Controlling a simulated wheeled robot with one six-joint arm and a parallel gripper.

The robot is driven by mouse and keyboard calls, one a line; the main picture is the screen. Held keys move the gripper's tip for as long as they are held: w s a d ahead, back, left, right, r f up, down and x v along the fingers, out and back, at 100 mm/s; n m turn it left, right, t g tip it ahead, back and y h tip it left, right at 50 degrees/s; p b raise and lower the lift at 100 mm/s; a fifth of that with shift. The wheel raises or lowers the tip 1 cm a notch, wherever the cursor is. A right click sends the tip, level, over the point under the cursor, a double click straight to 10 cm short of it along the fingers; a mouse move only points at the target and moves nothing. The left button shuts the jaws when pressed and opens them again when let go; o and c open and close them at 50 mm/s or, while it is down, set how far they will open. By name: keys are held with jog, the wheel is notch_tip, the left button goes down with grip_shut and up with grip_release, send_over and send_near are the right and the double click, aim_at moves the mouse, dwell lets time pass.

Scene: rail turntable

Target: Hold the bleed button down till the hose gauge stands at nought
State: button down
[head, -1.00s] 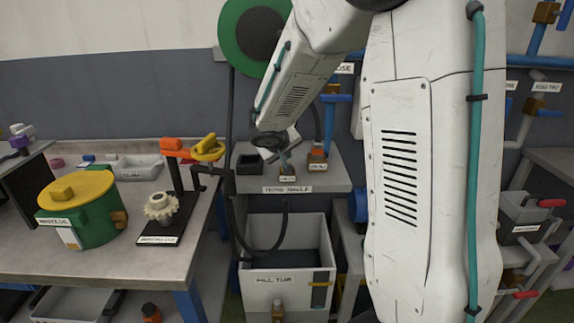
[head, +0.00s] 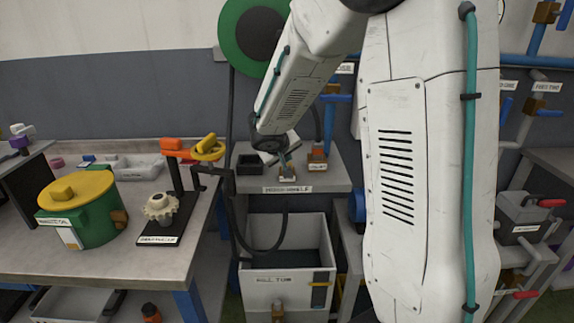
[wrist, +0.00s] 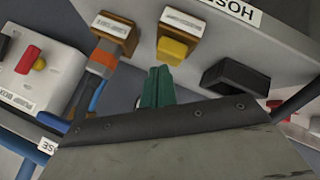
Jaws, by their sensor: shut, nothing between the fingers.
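A yellow button (wrist: 173,50) sits on a brown block with a white label (wrist: 184,19) on the hose shelf in the wrist view. In the head view that labelled block (head: 288,174) stands near the shelf's front edge, partly hidden by my gripper. My gripper (wrist: 160,70) has green fingers, shut and empty, with tips close beside the button. It also shows in the head view (head: 285,161), just above the block. I cannot tell whether the tips touch the button. No readable hose gauge shows; my arm covers part of the wall.
On the hose shelf (head: 325,181), a black open box (head: 249,164) and a block with an orange part (head: 317,157) flank the button block. A pale tub (head: 288,289) stands below, a green hose reel (head: 237,30) above. A workbench (head: 110,252) fills the left.

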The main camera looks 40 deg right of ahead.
jog(key=shift+f, duration=0.5)
dwell(1.0)
dwell(0.9)
jog(key=shift+r, duration=0.95)
jog(key=shift+r, duration=2.5)
